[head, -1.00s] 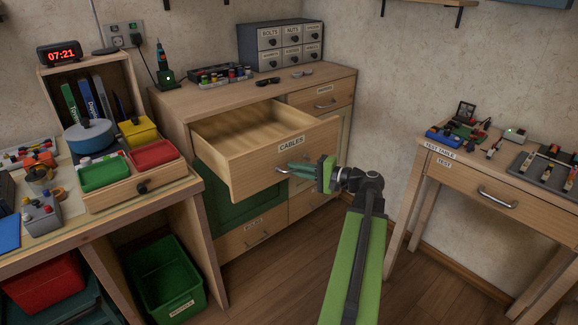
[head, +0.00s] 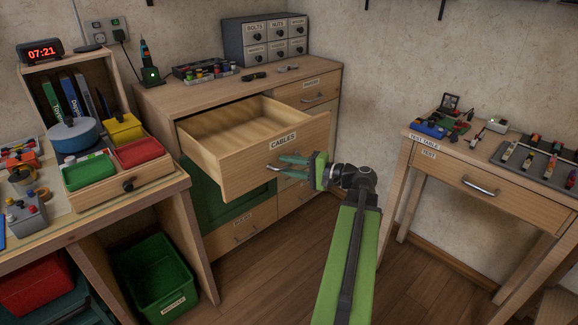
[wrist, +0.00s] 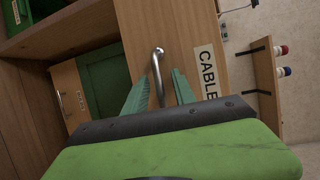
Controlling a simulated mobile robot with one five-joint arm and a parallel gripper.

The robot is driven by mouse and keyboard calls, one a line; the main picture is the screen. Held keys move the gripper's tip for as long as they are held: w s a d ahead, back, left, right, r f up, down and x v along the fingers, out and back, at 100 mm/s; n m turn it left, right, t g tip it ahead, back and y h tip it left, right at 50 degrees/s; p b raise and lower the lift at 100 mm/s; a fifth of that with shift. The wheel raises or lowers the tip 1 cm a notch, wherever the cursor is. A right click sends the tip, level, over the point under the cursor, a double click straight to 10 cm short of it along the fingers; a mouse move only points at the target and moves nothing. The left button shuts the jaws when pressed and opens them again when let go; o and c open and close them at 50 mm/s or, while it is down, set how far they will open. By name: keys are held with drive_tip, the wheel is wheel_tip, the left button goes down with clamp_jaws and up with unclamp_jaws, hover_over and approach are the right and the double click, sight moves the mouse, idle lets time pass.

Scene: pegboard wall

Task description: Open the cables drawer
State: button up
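The cables drawer (head: 262,165) is the top left drawer of the wooden cabinet and stands well out from it. Its inside (head: 235,125) looks empty. Its label reads CABLES (head: 283,138). The metal handle (head: 273,167) is on its front, partly hidden by my gripper. My gripper (head: 285,166) is at the handle with its green fingers apart. In the wrist view the handle (wrist: 157,72) lies between the two fingers of my gripper (wrist: 157,90), with gaps on both sides. The CABLES label (wrist: 207,70) shows right of them.
The cabinet top (head: 210,95) holds a small-drawer unit (head: 266,42) and tools. A workbench with trays (head: 120,175) is at left, a green bin (head: 160,280) below it. The test table (head: 480,180) is at right. Open floor (head: 290,270) lies between.

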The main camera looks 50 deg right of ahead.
drive_tip(key=p+v, duration=0.1)
drive_tip(key=v, duration=1.6)
drive_tip(key=shift+s+p, duration=0.2)
drive_tip(key=shift+p, duration=0.1)
drive_tip(key=shift+d, duration=0.1)
